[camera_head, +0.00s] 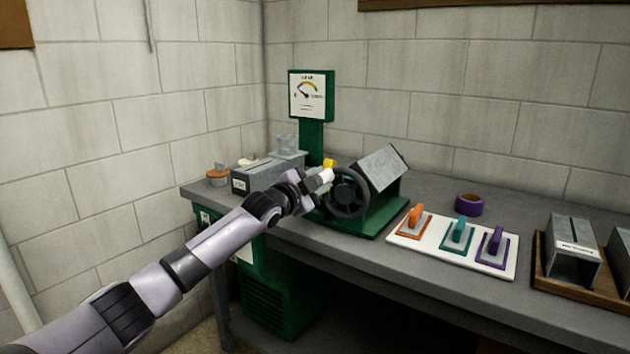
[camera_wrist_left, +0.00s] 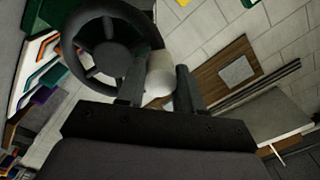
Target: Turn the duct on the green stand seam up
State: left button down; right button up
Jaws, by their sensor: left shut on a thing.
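The grey sheet-metal duct (camera_head: 382,168) sits tilted on the green stand (camera_head: 388,212) in the head view, with an upper edge pointing up to the right. I cannot make out its seam clearly. A black handwheel (camera_head: 347,192) is at the stand's near left side; it also shows in the left wrist view (camera_wrist_left: 108,45). My left gripper (camera_head: 318,181) is at the wheel's left rim, shut on the wheel's pale knob (camera_wrist_left: 160,75), which lies between its fingers in the wrist view. My right gripper is out of view.
A green gauge post (camera_head: 313,131) stands behind. A grey box (camera_head: 268,172) is left of the wheel. Right of the stand, a white board (camera_head: 478,263) holds orange, teal and purple handled tools, with a purple tape roll (camera_head: 468,204) behind. Another duct (camera_head: 572,262) sits far right.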

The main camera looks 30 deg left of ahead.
aim_at(343, 172)
pick_arm(q)
jog(key=shift+d+r+m+p, duration=0.35)
jog(key=shift+r+m+p, duration=0.25)
jog(key=shift+m, duration=0.4)
jog(key=shift+d+r+m+p, duration=0.15)
jog(key=shift+d+m+p, duration=0.3)
jog(key=shift+m+p, duration=0.4)
jog(key=m, duration=0.1)
jog(key=d+m+p, duration=0.1)
jog(key=m, duration=0.1)
jog(key=shift+s+d+r, duration=0.1)
jog(key=shift+d+r, duration=0.05)
jog(key=shift+d, duration=0.1)
jog(key=shift+d+m+p, duration=0.5)
jog(key=shift+m+p, duration=0.05)
jog(key=shift+m, duration=0.5)
jog(key=c, duration=0.7)
grip_release()
jog(key=shift+c, duration=0.2)
jog(key=shift+s, duration=0.2)
jog(key=s, duration=0.7)
jog(key=shift+a+b, duration=0.25)
jog(key=shift+b, duration=0.2)
